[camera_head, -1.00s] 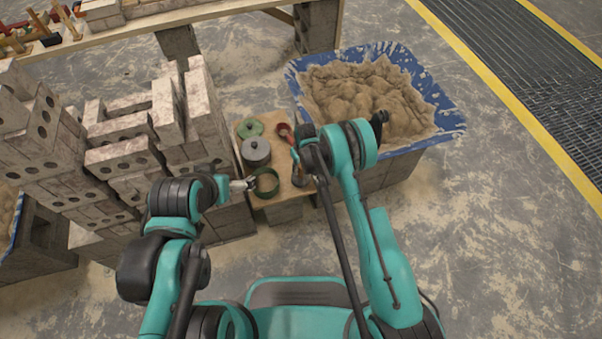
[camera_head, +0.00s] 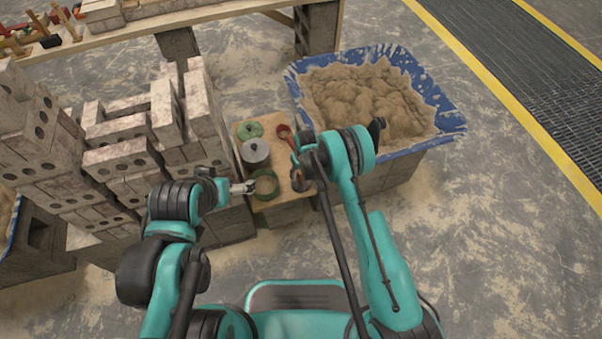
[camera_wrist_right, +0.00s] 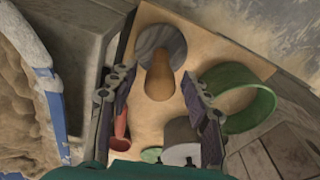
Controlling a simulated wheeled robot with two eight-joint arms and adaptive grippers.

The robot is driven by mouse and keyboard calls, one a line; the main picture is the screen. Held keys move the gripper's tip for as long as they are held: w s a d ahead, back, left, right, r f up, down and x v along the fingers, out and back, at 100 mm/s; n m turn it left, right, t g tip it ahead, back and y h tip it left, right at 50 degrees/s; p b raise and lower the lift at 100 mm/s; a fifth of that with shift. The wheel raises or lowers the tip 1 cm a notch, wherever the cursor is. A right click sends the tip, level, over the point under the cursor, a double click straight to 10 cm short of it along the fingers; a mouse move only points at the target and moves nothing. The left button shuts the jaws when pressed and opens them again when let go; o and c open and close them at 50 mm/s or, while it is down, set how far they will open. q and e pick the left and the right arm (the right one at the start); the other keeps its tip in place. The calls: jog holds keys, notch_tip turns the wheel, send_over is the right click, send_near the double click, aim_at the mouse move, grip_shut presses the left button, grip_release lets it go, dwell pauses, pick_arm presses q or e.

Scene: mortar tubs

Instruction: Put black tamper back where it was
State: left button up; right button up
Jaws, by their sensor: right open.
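The black tamper (camera_wrist_right: 174,38) has a dark round plate and a wooden handle (camera_wrist_right: 158,80). In the right wrist view it stands on a small wooden board (camera_wrist_right: 232,49), handle towards the camera. In the head view its dark plate (camera_head: 298,184) shows at the board's right edge, partly hidden by my right arm. My right gripper (camera_wrist_right: 158,104) is open, one finger on each side of the handle's line, with a gap to it on both sides. My left gripper (camera_head: 246,187) is beside a green ring (camera_head: 277,186); its jaw opening is too small to tell.
The board also holds a grey cylinder (camera_head: 256,151), a green round piece (camera_head: 249,130) and a red-handled item (camera_head: 284,131). Stacked blocks (camera_head: 125,155) stand close on the left. A blue tub of mortar (camera_head: 446,113) stands on the right. The floor in front is clear.

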jog(key=s+d+r+m+t+p, duration=0.1)
jog(key=s+d+r, duration=0.2)
jog(key=r, duration=1)
jog(key=s+d+r+m+t+p, duration=0.1)
jog(key=s+d+r+p, duration=0.2)
jog(key=r, duration=1)
jog(key=s+d+r+m+t, duration=0.1)
jog(key=s+d+r, duration=0.25)
jog(key=r, duration=0.95)
jog(key=s+d+r+m+t, duration=0.1)
jog(key=s+d+r, duration=0.2)
jog(key=s, duration=0.6)
jog(key=s+d+r+m+t, duration=0.1)
jog(key=s+d+r+t, duration=0.1)
jog(key=s+d, duration=0.3)
jog(key=s+r, duration=0.1)
jog(key=s, duration=0.3)
jog(key=shift+s+r+m+h, duration=0.25)
jog(key=shift+s+m+h, duration=0.05)
jog(key=shift+s+h, duration=0.1)
